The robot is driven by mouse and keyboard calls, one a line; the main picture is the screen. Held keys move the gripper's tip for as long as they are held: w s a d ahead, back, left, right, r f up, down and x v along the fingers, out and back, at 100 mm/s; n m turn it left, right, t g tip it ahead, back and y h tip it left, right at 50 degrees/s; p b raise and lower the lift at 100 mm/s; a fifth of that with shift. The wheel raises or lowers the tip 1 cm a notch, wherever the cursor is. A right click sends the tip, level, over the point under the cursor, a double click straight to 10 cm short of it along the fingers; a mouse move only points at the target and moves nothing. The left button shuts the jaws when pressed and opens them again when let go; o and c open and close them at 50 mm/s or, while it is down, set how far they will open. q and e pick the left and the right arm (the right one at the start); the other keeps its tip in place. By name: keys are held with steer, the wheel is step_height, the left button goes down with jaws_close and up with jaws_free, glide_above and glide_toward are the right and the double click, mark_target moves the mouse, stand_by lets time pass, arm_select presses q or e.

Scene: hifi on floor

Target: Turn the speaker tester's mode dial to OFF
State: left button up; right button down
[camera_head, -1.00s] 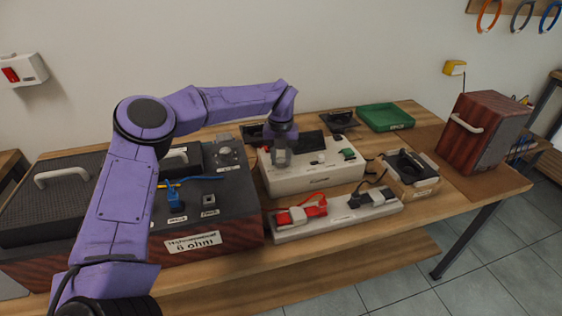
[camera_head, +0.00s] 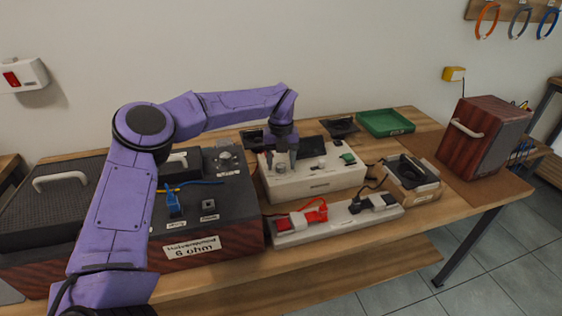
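The speaker tester (camera_head: 318,184) is a white box with a dark screen on its top panel. It stands in the middle of the wooden bench. My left gripper (camera_head: 281,163) points down over the left part of the tester's top, left of the screen. Its two fingers show apart, one on each side of a small gap. The mode dial cannot be made out; the fingers may hide it. Whether the fingers touch anything is too small to tell. My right gripper is not in view.
A dark speaker cabinet (camera_head: 205,246) labelled 6 ohm stands left of the tester. A power strip (camera_head: 340,222) with red and black plugs lies in front. A black speaker driver (camera_head: 412,170), a green tray (camera_head: 386,122) and a wooden cabinet (camera_head: 480,140) are to the right.

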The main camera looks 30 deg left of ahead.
mark_target(281, 165)
arm_select(q)
step_height(281, 165, up, 10)
steer(key=shift+r, duration=0.25)
stand_by(0.6)
